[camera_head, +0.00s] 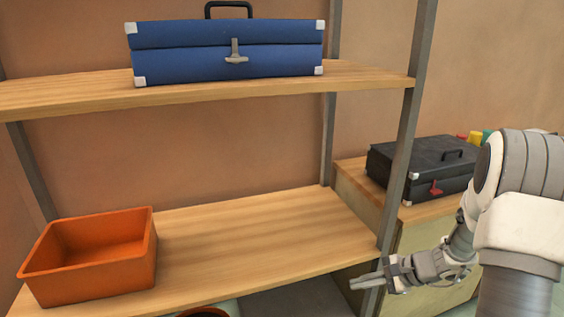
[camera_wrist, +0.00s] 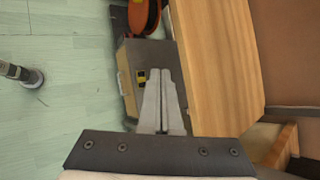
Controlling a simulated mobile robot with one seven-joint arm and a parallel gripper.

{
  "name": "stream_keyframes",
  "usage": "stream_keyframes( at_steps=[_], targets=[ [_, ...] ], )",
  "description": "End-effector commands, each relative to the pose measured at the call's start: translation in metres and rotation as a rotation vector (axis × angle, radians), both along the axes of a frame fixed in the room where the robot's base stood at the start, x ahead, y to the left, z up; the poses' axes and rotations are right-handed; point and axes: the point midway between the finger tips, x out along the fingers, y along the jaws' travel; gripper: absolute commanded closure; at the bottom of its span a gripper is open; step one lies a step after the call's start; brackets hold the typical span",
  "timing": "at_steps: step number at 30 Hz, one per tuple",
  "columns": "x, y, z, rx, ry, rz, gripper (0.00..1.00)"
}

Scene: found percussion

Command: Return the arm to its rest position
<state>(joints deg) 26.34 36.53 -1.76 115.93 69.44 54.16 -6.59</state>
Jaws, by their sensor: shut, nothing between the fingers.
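My arm comes in from the right of the head view. My gripper (camera_head: 358,283) is low at the right, close to the front right post of the shelf unit. In the wrist view my gripper (camera_wrist: 161,72) has its two fingers together, with nothing between them. The fingers point along the edge of a wooden shelf board, and a grey and tan box (camera_wrist: 142,70) on the floor shows beyond them.
A blue case (camera_head: 227,52) stands on the upper shelf (camera_head: 60,97). An orange bin (camera_head: 92,258) sits at the left of the lower shelf (camera_head: 250,240), otherwise bare. A black case (camera_head: 420,165) lies on a cabinet behind my arm. Green floor (camera_wrist: 70,100) is mostly open.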

Motion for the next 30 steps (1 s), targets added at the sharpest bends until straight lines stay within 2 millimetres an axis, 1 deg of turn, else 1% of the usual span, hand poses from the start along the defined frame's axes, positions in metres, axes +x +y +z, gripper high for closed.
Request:
stream_keyframes(
  at_steps=[1,3,6,8,12,16,21,26,30],
  targets=[
    [-0.005,0.01,0.019,-0.036,-0.026,0.056,1.0],
    [-0.015,0.021,0.04,-0.086,-0.051,0.134,1.0],
    [-0.032,0.036,0.069,-0.161,-0.09,0.242,1.0],
    [-0.043,0.044,0.084,-0.209,-0.113,0.305,1.0],
    [-0.07,0.06,0.116,-0.324,-0.169,0.444,1.0],
    [-0.098,0.07,0.141,-0.437,-0.221,0.565,1.0],
    [-0.135,0.077,0.169,-0.598,-0.293,0.709,1.0],
    [-0.167,0.076,0.19,-0.76,-0.364,0.826,1.0],
    [-0.193,0.072,0.205,-0.904,-0.425,0.91,1.0]
  ],
)
